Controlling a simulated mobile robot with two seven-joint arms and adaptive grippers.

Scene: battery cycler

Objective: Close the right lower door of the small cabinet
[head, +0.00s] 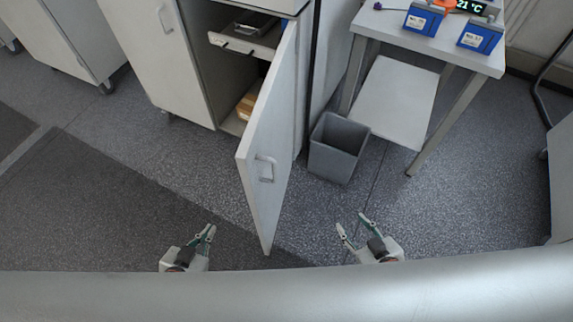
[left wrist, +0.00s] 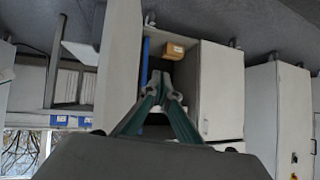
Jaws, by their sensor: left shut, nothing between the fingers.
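The small cabinet's right lower door (head: 267,150) stands wide open, swung out toward me, with a metal handle (head: 265,168) on its face. The cabinet's left door (head: 165,55) is closed. In the left wrist view, which looks upside down, the open door (left wrist: 118,70) stands left of the fingers. My left gripper (head: 210,232) is shut and empty, left of the door's near edge and apart from it. Its fingertips (left wrist: 160,84) show in front of the open compartment. My right gripper (head: 350,220) is open and empty, to the right of the door.
A pulled-out shelf with a metal tray (head: 256,22) and a brown box (head: 248,102) are inside the cabinet. A grey bin (head: 338,148) stands on the floor right of the door. A white table (head: 490,58) with blue devices is at the upper right. Floor near the grippers is clear.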

